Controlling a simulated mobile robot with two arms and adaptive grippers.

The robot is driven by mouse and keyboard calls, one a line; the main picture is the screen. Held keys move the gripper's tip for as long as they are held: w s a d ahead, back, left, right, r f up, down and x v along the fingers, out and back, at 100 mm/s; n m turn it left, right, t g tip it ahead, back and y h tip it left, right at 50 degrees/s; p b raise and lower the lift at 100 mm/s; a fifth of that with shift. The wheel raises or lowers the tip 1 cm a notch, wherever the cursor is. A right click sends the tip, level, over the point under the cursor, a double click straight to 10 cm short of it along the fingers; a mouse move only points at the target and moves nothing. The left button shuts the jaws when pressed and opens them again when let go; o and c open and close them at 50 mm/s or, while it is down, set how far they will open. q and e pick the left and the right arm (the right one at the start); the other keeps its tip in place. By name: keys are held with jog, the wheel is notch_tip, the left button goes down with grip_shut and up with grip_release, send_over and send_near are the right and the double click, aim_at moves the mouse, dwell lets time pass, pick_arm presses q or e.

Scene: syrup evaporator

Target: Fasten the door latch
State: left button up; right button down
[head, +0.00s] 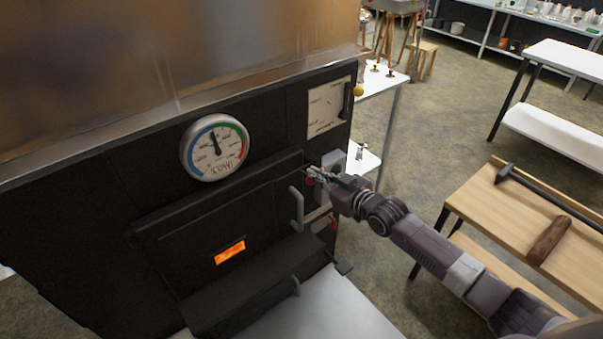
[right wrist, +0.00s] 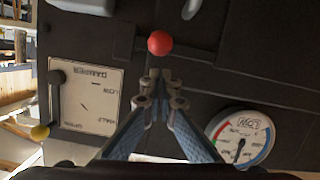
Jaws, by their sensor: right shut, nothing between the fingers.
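The dark firebox door (head: 190,235) is in the front of the evaporator, with a glowing orange slot (head: 229,252) and a grey handle (head: 297,208). It looks closed or nearly so. My right gripper (head: 316,174) is at the door's upper right corner, shut and empty. In the right wrist view my right gripper's fingertips (right wrist: 160,76) are together just below a red ball knob (right wrist: 159,42), apart from it in the picture. The knob seems to belong to the latch; its bar is dark and hard to make out. My left gripper is not in view.
A round gauge (head: 214,147) is above the door. A damper plate (head: 327,109) with a yellow-knobbed lever (head: 358,90) is at the upper right. A wooden table (head: 540,215) with a hammer stands at right.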

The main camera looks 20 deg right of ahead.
jog(key=shift+d+f+m+b, duration=0.2)
jog(key=shift+f+m+b, duration=0.1)
jog(key=shift+f+b, duration=0.3)
jog(key=shift+f, duration=0.1)
jog(key=shift+w+d+f, duration=0.1)
jog(key=shift+w, duration=0.05)
jog(key=s+d+r+p, duration=0.2)
jog(key=s+r, duration=0.4)
jog(key=s, duration=0.3)
jog(key=shift+s+d+r+p, duration=0.25)
jog(key=shift+d+r+p, duration=0.1)
jog(key=shift+d, duration=0.2)
